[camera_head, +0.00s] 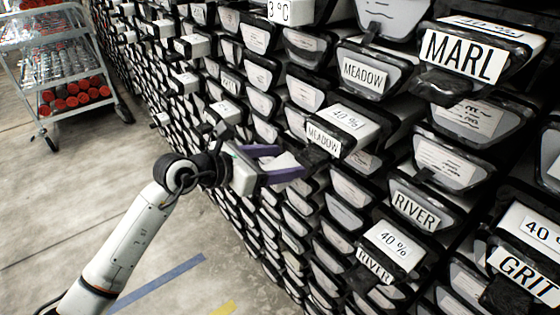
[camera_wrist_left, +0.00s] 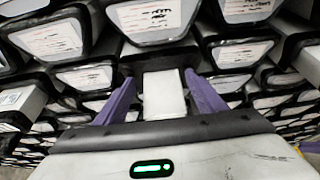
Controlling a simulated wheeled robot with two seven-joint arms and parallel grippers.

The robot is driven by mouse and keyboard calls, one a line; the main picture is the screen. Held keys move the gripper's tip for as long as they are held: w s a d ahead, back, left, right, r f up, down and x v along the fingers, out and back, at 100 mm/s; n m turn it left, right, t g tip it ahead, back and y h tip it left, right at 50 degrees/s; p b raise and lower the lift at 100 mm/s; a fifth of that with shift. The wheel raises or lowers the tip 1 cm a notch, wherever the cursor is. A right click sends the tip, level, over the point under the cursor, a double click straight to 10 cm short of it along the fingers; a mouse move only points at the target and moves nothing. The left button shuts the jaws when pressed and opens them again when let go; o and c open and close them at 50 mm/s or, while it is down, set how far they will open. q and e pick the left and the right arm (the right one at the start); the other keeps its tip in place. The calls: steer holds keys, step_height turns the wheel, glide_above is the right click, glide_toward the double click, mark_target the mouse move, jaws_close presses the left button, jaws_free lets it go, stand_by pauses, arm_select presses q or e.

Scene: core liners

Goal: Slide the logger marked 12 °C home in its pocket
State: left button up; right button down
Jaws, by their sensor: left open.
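My left gripper (camera_head: 288,161) has purple fingers and reaches from the left to the front of the rack. It is open. In the left wrist view, a plain white block (camera_wrist_left: 163,95) sticks out of a dark pocket between the two spread fingers, with a gap to each finger. I cannot read a mark on this block, so I cannot tell if it is the 12 °C logger. No 12 °C mark is legible in either view. A block marked 3 °C (camera_head: 279,11) shows at the top of the head view. My right gripper is not in view.
The rack holds many dark-rimmed liners. Blocks marked 40 % stick out above the lower MEADOW label (camera_head: 324,140) and the lower RIVER label (camera_head: 375,266). A MARL label (camera_head: 463,58) is at upper right. A wire cart (camera_head: 75,62) stands at upper left. The floor (camera_head: 60,190) left of the rack is clear.

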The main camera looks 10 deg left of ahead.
arm_select(q)
steer(key=shift+s+d, duration=0.2)
